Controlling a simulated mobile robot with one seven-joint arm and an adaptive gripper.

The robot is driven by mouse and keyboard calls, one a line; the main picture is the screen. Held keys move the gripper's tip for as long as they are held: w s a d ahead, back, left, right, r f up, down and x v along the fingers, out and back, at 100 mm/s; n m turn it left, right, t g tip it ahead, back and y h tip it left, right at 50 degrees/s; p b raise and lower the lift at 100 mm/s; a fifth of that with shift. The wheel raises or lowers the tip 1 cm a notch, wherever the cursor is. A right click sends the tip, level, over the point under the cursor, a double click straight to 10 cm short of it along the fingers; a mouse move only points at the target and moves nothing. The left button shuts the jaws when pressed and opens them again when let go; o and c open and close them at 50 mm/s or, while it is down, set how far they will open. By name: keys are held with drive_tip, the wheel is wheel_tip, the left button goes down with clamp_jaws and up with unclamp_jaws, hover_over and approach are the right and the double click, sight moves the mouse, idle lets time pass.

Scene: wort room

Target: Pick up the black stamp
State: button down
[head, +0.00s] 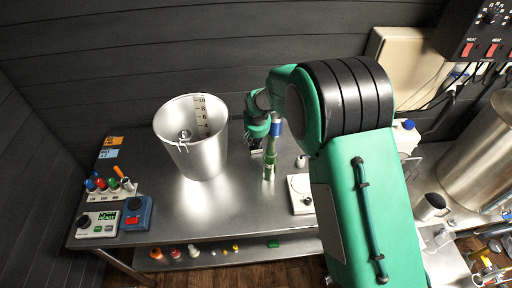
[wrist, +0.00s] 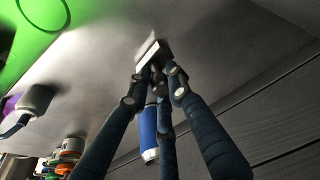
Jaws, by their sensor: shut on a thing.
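My gripper (head: 262,128) is low over the steel table beside the big metal pot. In the wrist view my fingers (wrist: 158,70) close together on a small block, seen as the black stamp (wrist: 152,52), with a pale face and a darker side. The fingers cover much of it, and its handle cannot be made out. In the head view my gripper and arm hide it. I cannot tell whether it touches the table.
The metal pot (head: 191,145) stands to the left, a white scale (head: 300,195) to the right. Markers (head: 108,187) stand far left.

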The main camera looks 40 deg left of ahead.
sight(256, 140)
drive_tip(key=shift+r, duration=0.1)
drive_tip(key=shift+r+p, duration=0.55)
drive_tip(key=shift+r, duration=4.35)
drive_tip(key=shift+d+r, duration=0.1)
